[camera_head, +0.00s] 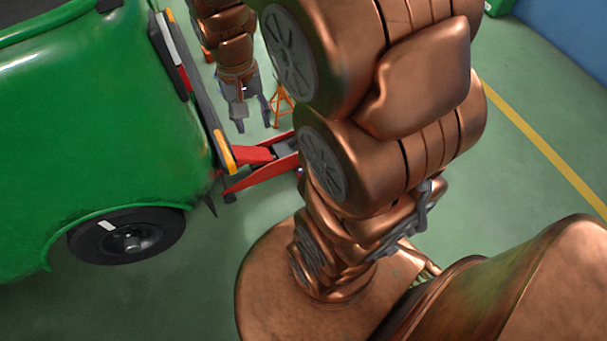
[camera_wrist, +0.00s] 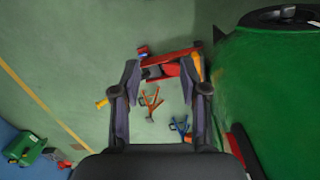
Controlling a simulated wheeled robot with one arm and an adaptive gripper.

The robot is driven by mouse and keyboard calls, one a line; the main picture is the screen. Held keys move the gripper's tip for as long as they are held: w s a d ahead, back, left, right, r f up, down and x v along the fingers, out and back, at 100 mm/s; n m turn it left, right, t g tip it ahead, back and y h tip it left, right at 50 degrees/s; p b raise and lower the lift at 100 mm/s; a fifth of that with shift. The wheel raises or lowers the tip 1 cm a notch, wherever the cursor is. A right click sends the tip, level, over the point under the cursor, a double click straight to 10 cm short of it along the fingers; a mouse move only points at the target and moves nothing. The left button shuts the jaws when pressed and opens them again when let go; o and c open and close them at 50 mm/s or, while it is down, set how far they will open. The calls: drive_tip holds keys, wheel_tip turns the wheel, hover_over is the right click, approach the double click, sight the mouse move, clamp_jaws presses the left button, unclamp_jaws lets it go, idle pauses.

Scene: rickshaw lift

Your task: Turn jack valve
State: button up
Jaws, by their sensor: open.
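A red floor jack (camera_head: 262,165) lies low on the floor beside the green rickshaw (camera_head: 100,110), partly hidden behind my arm. It also shows in the wrist view as a red frame (camera_wrist: 178,56) beyond my fingertips, near the top. I cannot make out its valve in either view. My gripper (camera_head: 252,124) hangs pointing down above the floor, near the rickshaw's end and behind the jack in the head view. In the wrist view its two fingers (camera_wrist: 161,68) are spread wide, with only floor and things farther down visible between them. It touches nothing that I can see.
An orange stand (camera_wrist: 150,102) and a blue stand (camera_wrist: 181,129) are on the floor beneath my gripper. A green object (camera_wrist: 30,148) stands by the blue wall at lower left. The green floor around the yellow line (camera_head: 540,145) is clear.

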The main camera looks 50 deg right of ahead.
drive_tip(key=w+d+f+m+b, duration=0.35)
drive_tip(key=d+f+b, duration=0.2)
drive_tip(key=f, duration=0.55)
drive_tip(key=w+d+f+m+b, duration=0.2)
drive_tip(key=w+d+f+b, duration=0.35)
drive_tip(key=f, duration=0.55)
drive_tip(key=w+d+f+m+b, duration=0.35)
drive_tip(key=d+f+b, duration=0.2)
drive_tip(key=f, duration=0.55)
drive_tip(key=d+f+m+b, duration=0.2)
drive_tip(key=d+f+b, duration=0.2)
drive_tip(key=f, duration=0.7)
drive_tip(key=w+d+f+m+b, duration=0.1)
drive_tip(key=d+f+b, duration=0.4)
drive_tip(key=f, duration=0.6)
drive_tip(key=w+d+f+m+t+b, duration=0.1)
drive_tip(key=d+f+b, duration=0.3)
drive_tip(key=f, duration=0.7)
drive_tip(key=shift+w+d+f+m+b, duration=0.1)
drive_tip(key=shift+d+f+m+b, duration=0.15)
drive_tip(key=shift+m+b, duration=0.65)
drive_tip(key=shift+d+f, duration=0.25)
drive_tip(key=shift+f, duration=0.15)
wheel_tip(320, 180, down, 8)
drive_tip(key=b, duration=0.3)
drive_tip(key=shift+r+b, duration=0.25)
drive_tip(key=shift+b, duration=0.15)
drive_tip(key=shift+c, duration=0.4)
clamp_jaws()
